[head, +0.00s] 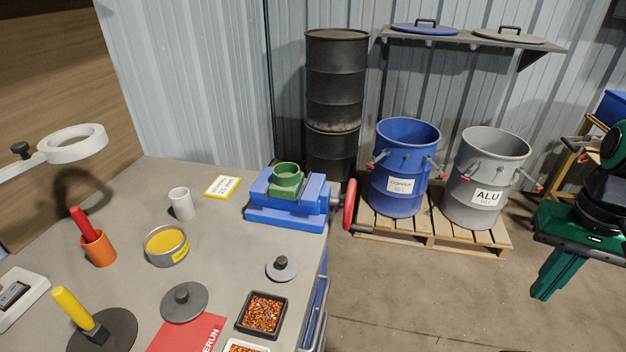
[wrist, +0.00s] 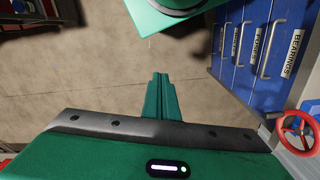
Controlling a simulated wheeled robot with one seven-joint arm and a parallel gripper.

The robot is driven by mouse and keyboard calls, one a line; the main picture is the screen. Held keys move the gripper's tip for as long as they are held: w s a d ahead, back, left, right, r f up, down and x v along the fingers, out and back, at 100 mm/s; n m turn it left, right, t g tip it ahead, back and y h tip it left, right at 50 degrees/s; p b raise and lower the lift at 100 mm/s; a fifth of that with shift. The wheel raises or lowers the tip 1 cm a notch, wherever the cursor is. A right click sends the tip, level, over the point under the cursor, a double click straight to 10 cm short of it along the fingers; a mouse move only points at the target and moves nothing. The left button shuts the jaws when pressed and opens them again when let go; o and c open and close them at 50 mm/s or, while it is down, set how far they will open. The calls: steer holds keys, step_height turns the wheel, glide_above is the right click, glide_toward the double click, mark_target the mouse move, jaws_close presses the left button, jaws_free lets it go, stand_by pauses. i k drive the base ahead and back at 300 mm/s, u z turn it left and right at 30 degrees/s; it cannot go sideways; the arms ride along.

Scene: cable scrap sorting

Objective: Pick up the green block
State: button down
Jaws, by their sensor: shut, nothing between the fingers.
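The green block (head: 286,187) sits between the jaws of the blue vise (head: 284,215) on the workbench. Its upper part is a round, open green ring or cup. My gripper (head: 541,297) is at the right of the head view, well away from the vise, over the floor and to the right of the pallet. It points downward. Its green fingers also show in the wrist view (wrist: 160,78), pressed together with nothing between them. The block does not show clearly in the wrist view.
The vise's red handle (head: 350,205) sticks out past the bench edge. A blue copper bin (head: 404,200) and a grey alu bin (head: 470,212) stand on a pallet. A white cup (head: 181,204) and yellow-filled tin (head: 166,258) stand left of the vise.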

mark_target(288, 181)
steer(key=u, duration=0.05)
steer(key=k, duration=0.5)
steer(key=u, duration=0.8)
steer(key=k, duration=0.95)
steer(key=z, duration=0.3)
steer(key=i, duration=1)
steer(key=u, duration=0.05)
